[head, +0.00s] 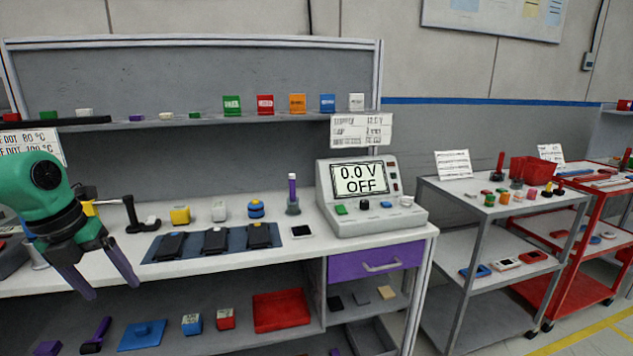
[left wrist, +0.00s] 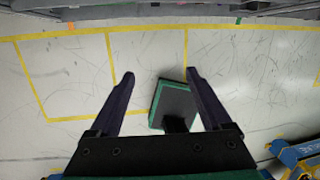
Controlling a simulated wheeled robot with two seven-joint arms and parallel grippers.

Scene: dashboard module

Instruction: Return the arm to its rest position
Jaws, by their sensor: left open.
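My left gripper (head: 107,276) is at the left of the head view, in front of the workbench (head: 290,258), with its fingers pointing down. Its two dark fingers are spread apart with nothing between them. In the left wrist view the open fingers (left wrist: 158,88) hang over the grey floor (left wrist: 70,75) with yellow lines. A dark square block with a green edge (left wrist: 172,106) shows below, close to the right finger. My right gripper is not in view.
On the bench are a blue mat (head: 270,235) with several black devices and a power unit (head: 368,195) reading 0.0 V OFF. A purple drawer (head: 375,263) is below it. A grey cart (head: 500,240) and a red cart (head: 585,220) stand at right, with floor between.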

